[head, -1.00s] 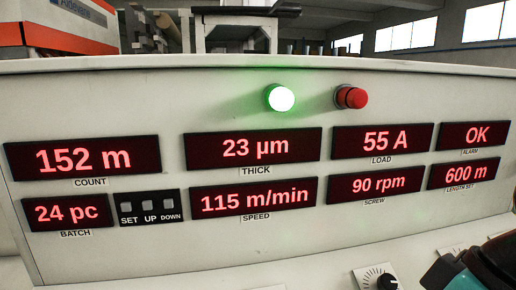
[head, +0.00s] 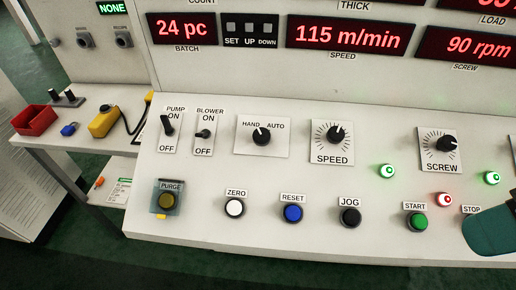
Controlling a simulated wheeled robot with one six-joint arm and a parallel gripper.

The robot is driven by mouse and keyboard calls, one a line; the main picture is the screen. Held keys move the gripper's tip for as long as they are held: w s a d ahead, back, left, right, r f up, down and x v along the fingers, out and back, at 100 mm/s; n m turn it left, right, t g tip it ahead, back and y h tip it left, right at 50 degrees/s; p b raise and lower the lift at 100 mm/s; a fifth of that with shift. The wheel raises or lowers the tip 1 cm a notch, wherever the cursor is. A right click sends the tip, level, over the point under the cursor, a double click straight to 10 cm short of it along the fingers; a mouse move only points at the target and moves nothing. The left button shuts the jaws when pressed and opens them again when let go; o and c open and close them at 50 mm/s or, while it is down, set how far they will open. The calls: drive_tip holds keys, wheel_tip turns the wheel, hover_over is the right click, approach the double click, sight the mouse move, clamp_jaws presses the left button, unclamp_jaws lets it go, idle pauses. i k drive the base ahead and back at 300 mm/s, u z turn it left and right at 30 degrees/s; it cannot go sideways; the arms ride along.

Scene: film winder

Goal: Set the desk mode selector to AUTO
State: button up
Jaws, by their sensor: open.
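The desk mode selector (head: 261,137) is a black round knob on a white plate in the upper middle-left of the desk in the head view. Its plate is marked HAND at the left and AUTO at the right. The white pointer line on the knob tilts up and left, toward HAND. A teal part of my arm shows at the right edge, over the desk near the STOP label, well to the right of the selector. My gripper's fingers are not in view. Nothing touches the selector.
Left of the selector are the PUMP switch (head: 168,126) and BLOWER switch (head: 204,134); right is the SPEED knob (head: 336,134). In front are the ZERO (head: 235,207), RESET (head: 292,213) and JOG (head: 349,216) buttons. The space above the selector is free.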

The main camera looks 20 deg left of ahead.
sight(261, 137)
drive_tip(key=u, duration=1.1)
drive_tip(key=i, duration=0.15)
drive_tip(key=u, duration=0.6)
drive_tip(key=k, duration=0.35)
drive_tip(key=z, duration=0.5)
drive_tip(key=i, duration=0.35)
drive_tip(key=u, duration=0.05)
